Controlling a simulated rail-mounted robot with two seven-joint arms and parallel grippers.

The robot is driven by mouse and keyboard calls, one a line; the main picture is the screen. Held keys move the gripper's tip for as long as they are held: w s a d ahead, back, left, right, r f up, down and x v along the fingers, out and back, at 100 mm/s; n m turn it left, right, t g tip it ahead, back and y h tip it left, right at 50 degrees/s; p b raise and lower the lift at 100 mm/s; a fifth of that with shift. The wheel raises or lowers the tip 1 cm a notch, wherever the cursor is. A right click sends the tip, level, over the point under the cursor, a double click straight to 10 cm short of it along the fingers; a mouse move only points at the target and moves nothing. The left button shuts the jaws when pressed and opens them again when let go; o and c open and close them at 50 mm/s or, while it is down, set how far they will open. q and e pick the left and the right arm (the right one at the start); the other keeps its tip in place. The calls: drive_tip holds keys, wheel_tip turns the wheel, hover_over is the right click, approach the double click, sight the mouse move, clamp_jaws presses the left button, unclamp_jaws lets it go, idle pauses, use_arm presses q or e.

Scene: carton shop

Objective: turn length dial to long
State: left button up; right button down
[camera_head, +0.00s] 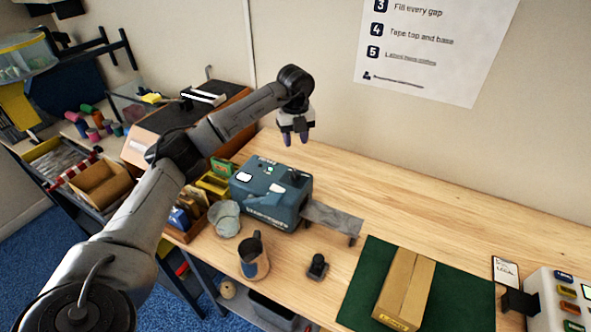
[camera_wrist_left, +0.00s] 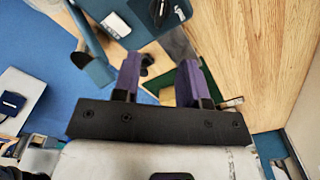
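The blue tape machine (camera_head: 262,208) stands on the bench. Its top carries a pale label or screen, a small green light and dark fittings; I cannot make out the length dial or its setting for certain. In the left wrist view the machine (camera_wrist_left: 133,38) lies at the top, with a pale square and a dark round part (camera_wrist_left: 160,11) that may be the dial. My left gripper (camera_head: 294,138) hangs above and behind the machine, fingers pointing down, touching nothing. In the wrist view its purple fingers (camera_wrist_left: 160,82) are apart with nothing between them. My right gripper is not in view.
A grey outfeed plate (camera_head: 333,218) extends right from the machine. A jug (camera_head: 253,258), a grey bowl (camera_head: 224,219) and a small black object (camera_head: 317,267) stand in front. A carton (camera_head: 405,290) lies on a green mat (camera_head: 457,299). The bench behind is clear.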

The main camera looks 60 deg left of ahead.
sight(295, 171)
use_arm(q)
wheel_tip(295, 171, down, 12)
drive_tip(key=shift+f+p, duration=0.2)
drive_tip(key=shift+p, duration=0.7)
drive_tip(key=shift+c, duration=0.3)
clamp_jaws()
